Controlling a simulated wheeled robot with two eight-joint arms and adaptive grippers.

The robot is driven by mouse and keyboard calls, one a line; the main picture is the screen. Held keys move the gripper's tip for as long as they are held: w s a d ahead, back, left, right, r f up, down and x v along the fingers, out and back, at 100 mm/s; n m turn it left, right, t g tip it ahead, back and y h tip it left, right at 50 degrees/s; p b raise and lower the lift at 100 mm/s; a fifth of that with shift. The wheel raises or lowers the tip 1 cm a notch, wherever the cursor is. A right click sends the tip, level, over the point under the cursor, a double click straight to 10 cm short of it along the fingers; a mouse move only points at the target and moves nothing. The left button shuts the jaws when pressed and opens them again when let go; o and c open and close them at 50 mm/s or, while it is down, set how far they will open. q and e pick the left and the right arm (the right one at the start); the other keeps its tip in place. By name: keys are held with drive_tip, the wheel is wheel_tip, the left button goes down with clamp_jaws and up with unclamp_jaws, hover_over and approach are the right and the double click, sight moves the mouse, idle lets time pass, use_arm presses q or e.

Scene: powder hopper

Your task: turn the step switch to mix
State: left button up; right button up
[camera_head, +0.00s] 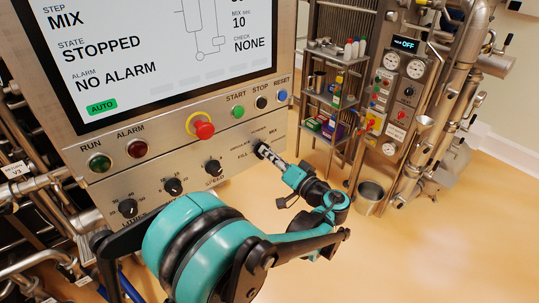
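The control panel (240,175) has a step switch (262,150) at its lower right, a dark knob with small labels around it, FILL at left and MIX at right. My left gripper (266,153) is at this knob, its silver fingers pointing at the panel and covering much of it. I cannot tell whether the fingers are closed on the knob, nor read the knob's pointer. The screen (160,50) reads STEP MIX, STATE STOPPED, NO ALARM, with a green AUTO tag. My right gripper is not in view.
A red emergency button (204,130) stands out above the knobs, near START, STOP and RESET buttons. The speed knob (213,167) sits left of the gripper. A shelf rack (335,95), steel bucket (370,197) and pipework stand at right; open floor lies below.

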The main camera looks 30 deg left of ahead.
use_arm(q)
drive_tip(key=shift+o, duration=1.1)
drive_tip(key=v, duration=1.2)
drive_tip(key=shift+w, duration=0.1)
